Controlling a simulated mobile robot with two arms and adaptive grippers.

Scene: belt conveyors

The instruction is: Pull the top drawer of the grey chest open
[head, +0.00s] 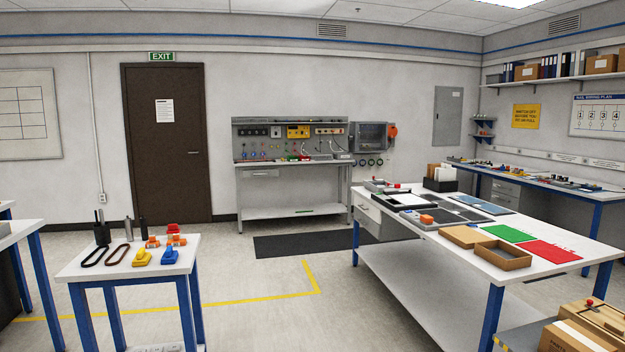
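A grey drawer unit (507,190) stands under the blue-legged bench along the right wall. Its drawer fronts look shut, but it is small and partly hidden behind the middle table. Another light grey drawer unit (368,214) hangs under the left end of the middle table, and its front looks shut. I cannot tell from this view which of them is the grey chest. Neither of my grippers is in view.
The white middle table (400,235) carries trays, boxes and red and green mats. A small blue-legged table (130,262) with tools stands at front left. Cardboard boxes (580,335) sit at lower right. The floor (270,300) between the tables is clear, with a dark mat (305,244) behind.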

